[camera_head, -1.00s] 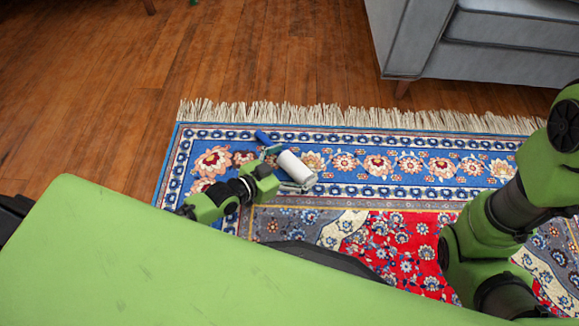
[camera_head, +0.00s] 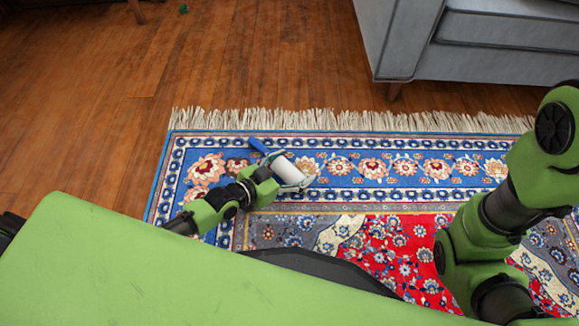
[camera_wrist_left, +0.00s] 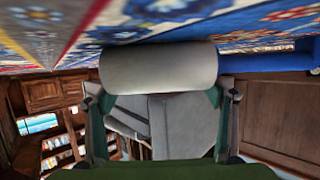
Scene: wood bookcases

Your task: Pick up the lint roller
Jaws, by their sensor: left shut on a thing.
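The lint roller has a white roll (camera_head: 286,171) and a blue handle (camera_head: 259,146). It is at the patterned rug in the head view. My left gripper (camera_head: 290,181) reaches it from the lower left and is shut on the white roll. In the left wrist view the white roll (camera_wrist_left: 158,68) lies across between the two fingers of the gripper (camera_wrist_left: 160,98), with the blue handle (camera_wrist_left: 264,62) to the right. The rug is very close behind the roll there; I cannot tell whether they touch. My right arm shows at the right, but its gripper is out of view.
The blue and red rug (camera_head: 400,170) with a pale fringe (camera_head: 350,120) covers the floor here. A grey sofa (camera_head: 480,45) stands at the upper right. A small green object (camera_head: 183,8) lies far off on the wood floor (camera_head: 90,100), which is otherwise open at left.

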